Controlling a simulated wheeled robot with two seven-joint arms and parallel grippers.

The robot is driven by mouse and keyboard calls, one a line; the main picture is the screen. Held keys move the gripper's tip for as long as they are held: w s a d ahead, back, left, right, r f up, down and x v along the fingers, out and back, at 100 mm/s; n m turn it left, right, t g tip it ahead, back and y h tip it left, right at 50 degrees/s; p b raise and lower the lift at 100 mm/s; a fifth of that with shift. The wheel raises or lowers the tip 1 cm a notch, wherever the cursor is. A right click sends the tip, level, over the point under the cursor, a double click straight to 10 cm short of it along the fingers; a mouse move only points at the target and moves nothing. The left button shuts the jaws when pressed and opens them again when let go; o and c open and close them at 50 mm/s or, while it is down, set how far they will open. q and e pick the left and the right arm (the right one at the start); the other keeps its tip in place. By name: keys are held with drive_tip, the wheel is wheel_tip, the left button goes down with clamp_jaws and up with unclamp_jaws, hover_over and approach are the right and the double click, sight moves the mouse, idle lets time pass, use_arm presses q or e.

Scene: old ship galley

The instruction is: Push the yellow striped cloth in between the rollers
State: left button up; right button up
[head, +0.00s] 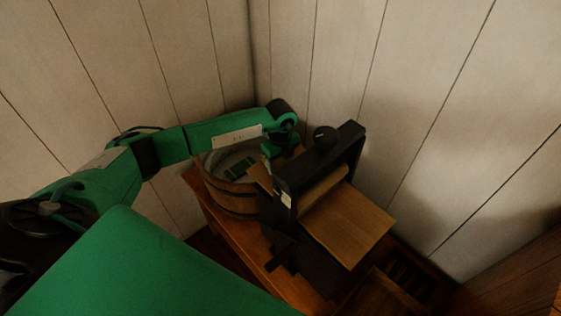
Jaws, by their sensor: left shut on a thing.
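The wringer (318,165) has a black frame with a round knob on top. Its pale wooden roller (325,190) shows between the uprights, above a wooden board on the right side. My left gripper (268,158) is at the wringer's left side, above the tub's right rim, and is small and partly hidden by the arm and frame. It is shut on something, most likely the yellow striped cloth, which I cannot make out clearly. Whether any cloth touches the rollers is hidden. My right gripper is not in view.
A round wooden tub (232,200) stands left of the wringer, with dark green patches inside. Both stand on a wooden bench (255,250) in a corner of pale plank walls. The wringer's right board (350,225) is bare. A dark slatted thing (408,275) is at lower right.

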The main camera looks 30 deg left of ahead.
use_arm(q)
drive_tip(key=shift+s+d, duration=0.2)
drive_tip(key=shift+d, duration=0.7)
drive_tip(key=shift+s+d+p, duration=0.25)
drive_tip(key=shift+d+p, duration=0.1)
drive_tip(key=shift+d, duration=0.2)
drive_tip(key=shift+s+d, duration=0.1)
drive_tip(key=shift+d, duration=0.25)
drive_tip(key=o, duration=1.2)
drive_tip(key=shift+c, duration=0.2)
drive_tip(key=shift+r, duration=0.1)
